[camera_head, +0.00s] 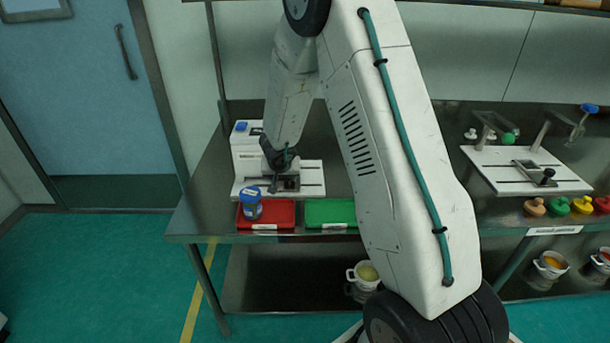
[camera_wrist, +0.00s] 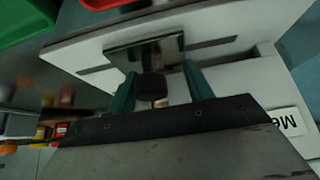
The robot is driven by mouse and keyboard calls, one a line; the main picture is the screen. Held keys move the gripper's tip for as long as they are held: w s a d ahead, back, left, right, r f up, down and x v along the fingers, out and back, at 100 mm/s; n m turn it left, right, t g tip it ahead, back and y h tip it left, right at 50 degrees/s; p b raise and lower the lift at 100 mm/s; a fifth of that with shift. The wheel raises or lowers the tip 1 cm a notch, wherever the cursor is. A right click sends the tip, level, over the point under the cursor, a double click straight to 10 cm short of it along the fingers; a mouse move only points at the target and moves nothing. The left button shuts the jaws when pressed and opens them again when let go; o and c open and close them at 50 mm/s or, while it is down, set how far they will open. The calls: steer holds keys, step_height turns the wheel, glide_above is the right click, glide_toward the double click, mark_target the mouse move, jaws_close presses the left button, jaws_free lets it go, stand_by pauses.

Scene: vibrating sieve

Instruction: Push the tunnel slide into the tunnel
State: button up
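The tunnel slide appears to be the small dark metal piece on a slotted white base plate (camera_head: 312,168) at the left of the bench, under my gripper (camera_head: 275,182). In the wrist view its black knob (camera_wrist: 152,88) stands in front of a metal plate (camera_wrist: 120,57). The two green fingers of my gripper (camera_wrist: 161,84) are apart, one on each side of the knob, with a visible gap on the right. I cannot tell whether the left finger touches it. The tunnel itself cannot be made out clearly.
A white block with a blue top (camera_head: 247,155) stands at the left of the base. A blue-lidded jar (camera_head: 251,204) stands on a red tray (camera_head: 283,216), beside a green tray (camera_head: 328,213). At right, another white slotted fixture (camera_head: 500,162) stands behind several coloured knobs.

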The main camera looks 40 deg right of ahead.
steer(key=shift+w+a, duration=0.55)
steer(key=shift+a, duration=0.3)
steer(key=shift+w+a, duration=0.55)
steer(key=shift+a, duration=0.25)
steer(key=shift+w+a, duration=0.55)
steer(key=shift+a, duration=0.3)
steer(key=shift+d, duration=0.1)
steer(key=shift+o, duration=0.3)
steer(key=o, duration=1)
steer(key=shift+v, duration=4.55)
steer(key=shift+w, duration=0.1)
